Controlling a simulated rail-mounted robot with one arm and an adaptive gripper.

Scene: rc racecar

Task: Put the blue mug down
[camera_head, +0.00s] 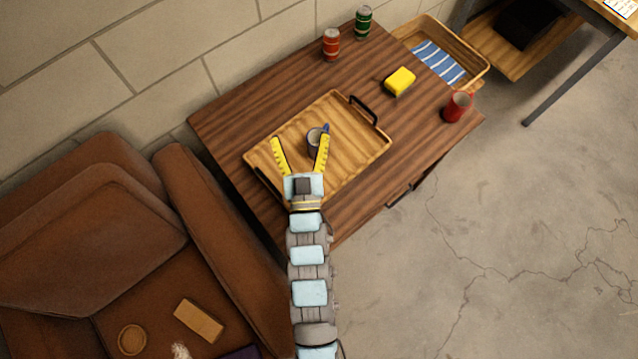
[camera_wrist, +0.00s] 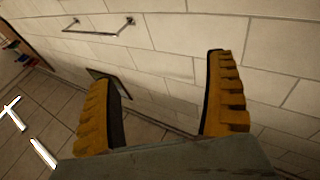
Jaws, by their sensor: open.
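A mug (camera_head: 314,138), dark grey in this light with a bit of blue at its upper right, shows on the wooden tray (camera_head: 365,155) in the head view. The tray lies on the brown wooden table (camera_head: 232,112). My gripper (camera_head: 299,140) has its two yellow fingers spread wide, with the mug between them in the picture, closer to the right finger. I cannot tell whether that finger touches it. In the wrist view, my gripper (camera_wrist: 165,85) is open, with nothing seen between the fingers; the mug does not show there.
A red mug (camera_head: 457,107), a yellow sponge-like block (camera_head: 399,81), a red can (camera_head: 331,44) and a green can (camera_head: 363,22) stand on the table. A basket with striped cloth (camera_head: 438,62) is behind. A brown sofa (camera_head: 85,230) is left. The right floor is clear.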

